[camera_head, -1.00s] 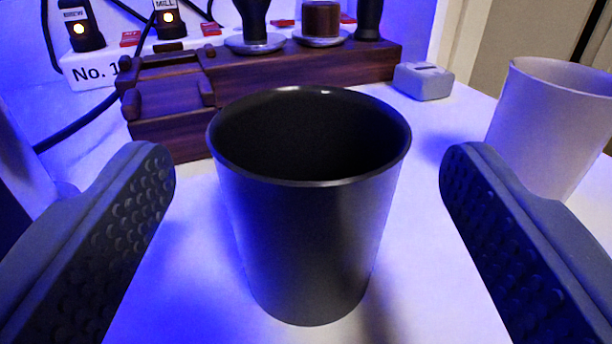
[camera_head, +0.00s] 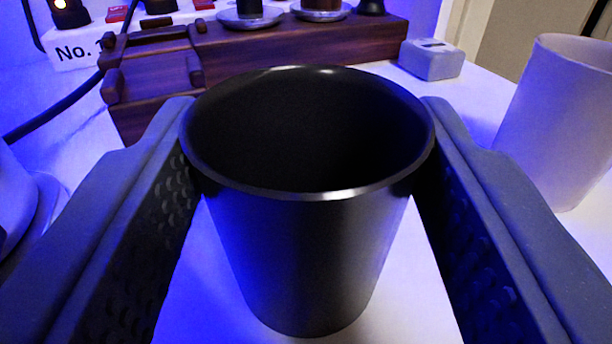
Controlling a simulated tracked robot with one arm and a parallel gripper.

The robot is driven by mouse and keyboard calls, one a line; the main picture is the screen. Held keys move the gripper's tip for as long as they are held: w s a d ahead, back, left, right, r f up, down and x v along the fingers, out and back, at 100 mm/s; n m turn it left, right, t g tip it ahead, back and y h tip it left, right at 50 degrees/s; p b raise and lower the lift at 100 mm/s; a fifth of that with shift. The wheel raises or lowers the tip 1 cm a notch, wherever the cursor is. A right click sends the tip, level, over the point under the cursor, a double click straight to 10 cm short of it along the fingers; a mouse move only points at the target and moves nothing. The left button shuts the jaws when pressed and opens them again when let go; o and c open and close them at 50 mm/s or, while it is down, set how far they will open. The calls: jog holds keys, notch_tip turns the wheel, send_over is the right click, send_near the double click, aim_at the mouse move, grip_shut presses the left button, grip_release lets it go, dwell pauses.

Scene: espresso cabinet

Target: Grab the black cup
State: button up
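The black cup (camera_head: 305,255) stands upright on the white surface in the middle of the view, its open mouth facing up and dark inside. My gripper (camera_head: 308,105) has one finger on each side of the cup. Both textured pads press close against its walls just below the rim, so it looks shut on the cup. The cup's rim hides part of each pad. The cup's base appears to rest on the surface.
A pale cup (camera_head: 560,125) stands close to my right finger. Behind the black cup are a dark wooden stand (camera_head: 290,45) holding coffee tools and a small grey box (camera_head: 430,58). A power strip (camera_head: 75,52) with cables is at the back left.

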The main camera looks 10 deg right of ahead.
aim_at(303, 322)
jog(key=shift+r, duration=1.7)
jog(key=shift+s+a+r, duration=0.1)
jog(key=shift+s, duration=0.2)
jog(key=s+a+r+b, duration=0.1)
jog(key=s+a+b, duration=0.3)
jog(key=s, duration=0.9)
jog(key=a, duration=0.2)
jog(key=shift+s+a+r, duration=0.15)
jog(key=shift+s+a, duration=0.25)
